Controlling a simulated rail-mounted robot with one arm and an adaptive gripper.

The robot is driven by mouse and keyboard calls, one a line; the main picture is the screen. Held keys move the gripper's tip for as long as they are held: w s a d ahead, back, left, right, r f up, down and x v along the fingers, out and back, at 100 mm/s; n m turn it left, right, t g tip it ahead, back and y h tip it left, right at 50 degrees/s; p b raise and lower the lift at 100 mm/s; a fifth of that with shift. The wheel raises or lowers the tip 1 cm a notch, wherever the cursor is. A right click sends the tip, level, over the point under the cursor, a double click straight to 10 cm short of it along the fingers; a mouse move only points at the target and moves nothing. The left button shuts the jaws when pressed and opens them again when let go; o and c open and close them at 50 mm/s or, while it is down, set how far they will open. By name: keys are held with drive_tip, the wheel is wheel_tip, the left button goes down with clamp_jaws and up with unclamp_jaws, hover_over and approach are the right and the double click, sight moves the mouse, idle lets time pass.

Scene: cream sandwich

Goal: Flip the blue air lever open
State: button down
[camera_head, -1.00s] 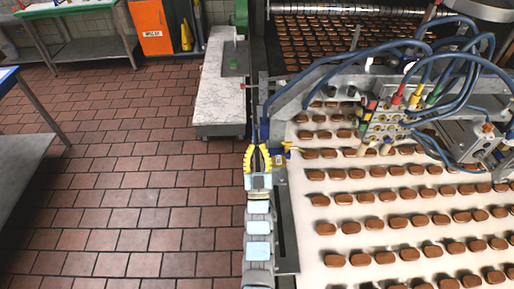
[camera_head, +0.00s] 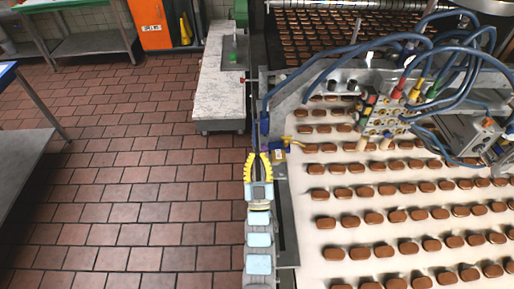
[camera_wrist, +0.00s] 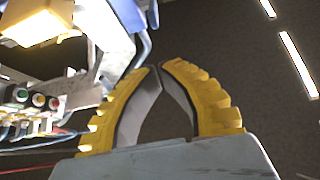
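My gripper (camera_head: 258,158) has yellow ribbed fingers and points away from the camera along the left edge of the conveyor. In the wrist view its fingertips (camera_wrist: 159,66) come together, with nothing clearly seen between them. A blue upright part (camera_head: 264,123), which looks like the air lever, stands just beyond the fingertips. A blue and yellow valve fitting (camera_head: 279,147) sits right beside the fingers. In the wrist view a blue piece (camera_wrist: 145,45) lies behind the left fingertip. I cannot tell whether the fingers touch it or how the lever is turned.
The white conveyor (camera_head: 310,235) with rows of chocolate-brown biscuits runs to the right. A manifold with coloured fittings (camera_head: 380,117) and blue hoses (camera_head: 350,52) hangs over it. A marble-topped table (camera_head: 222,85) stands at the back. The tiled floor (camera_head: 150,200) at left is clear.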

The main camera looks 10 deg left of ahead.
drive_tip(key=s+d, duration=0.2)
drive_tip(key=s, duration=0.5)
drive_tip(key=shift+s, duration=0.4)
